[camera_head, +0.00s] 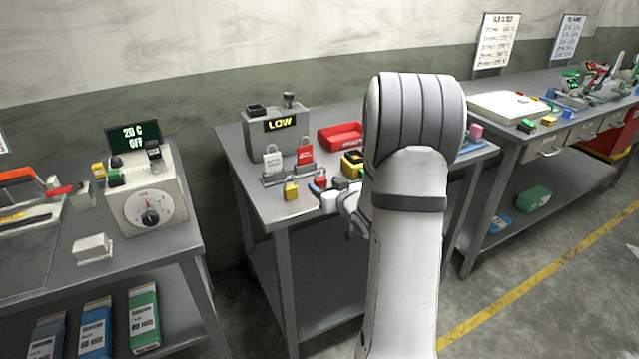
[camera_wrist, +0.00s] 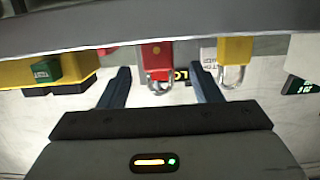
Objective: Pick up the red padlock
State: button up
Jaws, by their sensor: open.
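The red padlock (camera_head: 305,155) hangs at a small grey rack (camera_head: 290,178) on the middle table, beside a white padlock (camera_head: 272,160). In the wrist view the red padlock (camera_wrist: 156,50) appears upside down between the two fingers, its metal shackle pointing down the picture. My gripper (camera_wrist: 162,82) is open, with a finger on each side of the padlock's outline and a gap to both. Whether the padlock is within finger depth cannot be told. In the head view my arm hides most of the gripper.
A yellow padlock (camera_wrist: 235,50) is right of the fingers in the wrist view, overlapping the white one. A yellow block with a green button (camera_wrist: 47,68) is at left. A grey box with a LOW display (camera_head: 280,125) stands behind the rack; a red tray (camera_head: 341,136) is right of it.

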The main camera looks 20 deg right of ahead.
aim_at(322, 182)
jog(key=w, duration=0.2)
jog(key=w+f, duration=0.1)
jog(key=w, duration=0.1)
jog(key=shift+w+f+p, duration=0.15)
jog(key=shift+p, duration=0.15)
jog(key=c, duration=1.1)
